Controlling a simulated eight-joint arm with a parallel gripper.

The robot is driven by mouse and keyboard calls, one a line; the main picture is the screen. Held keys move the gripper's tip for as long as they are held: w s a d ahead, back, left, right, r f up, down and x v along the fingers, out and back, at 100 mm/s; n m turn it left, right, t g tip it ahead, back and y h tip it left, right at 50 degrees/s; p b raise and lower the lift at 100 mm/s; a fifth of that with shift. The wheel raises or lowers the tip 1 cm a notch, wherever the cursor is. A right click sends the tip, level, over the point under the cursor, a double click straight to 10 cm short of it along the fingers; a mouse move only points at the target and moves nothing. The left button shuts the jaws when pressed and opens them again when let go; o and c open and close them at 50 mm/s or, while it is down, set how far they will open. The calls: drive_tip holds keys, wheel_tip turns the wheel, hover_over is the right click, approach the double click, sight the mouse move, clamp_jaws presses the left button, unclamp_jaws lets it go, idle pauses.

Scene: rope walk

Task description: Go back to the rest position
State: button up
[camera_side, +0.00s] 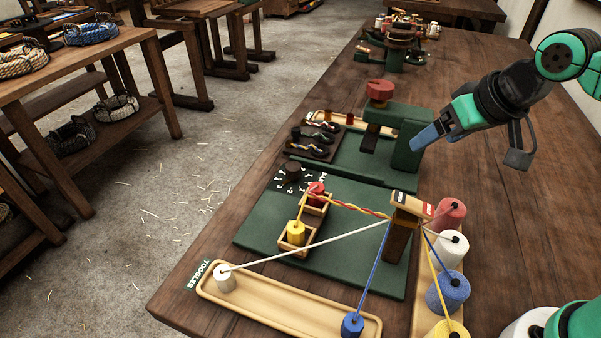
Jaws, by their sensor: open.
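My gripper (426,137) is at the right, with its blue-grey end pointing down and left. It appears beside the upper part of the dark green press-like stand (408,136); I cannot tell whether they touch. My gripper is open, and I see nothing held in it. The gap between its fingers is hard to make out from this side. A dark grey bracket-like piece of mine hangs to its right.
A wooden guide block (397,236) stands on the green board (350,262), with strands running to toggles and spools. A white toggle (224,279) and a blue toggle (352,325) stand at the wooden tray (275,309). Red (449,216) and blue spools (447,292) line the right.

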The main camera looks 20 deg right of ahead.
drive_tip(key=shift+s+d+f+n+t, duration=0.15)
drive_tip(key=shift+s+d+f+t, duration=0.1)
drive_tip(key=shift+s+f, duration=0.25)
drive_tip(key=shift+s+d+f+n+t, duration=0.15)
drive_tip(key=shift+s+d+f, duration=0.05)
drive_tip(key=shift+s+f, duration=0.25)
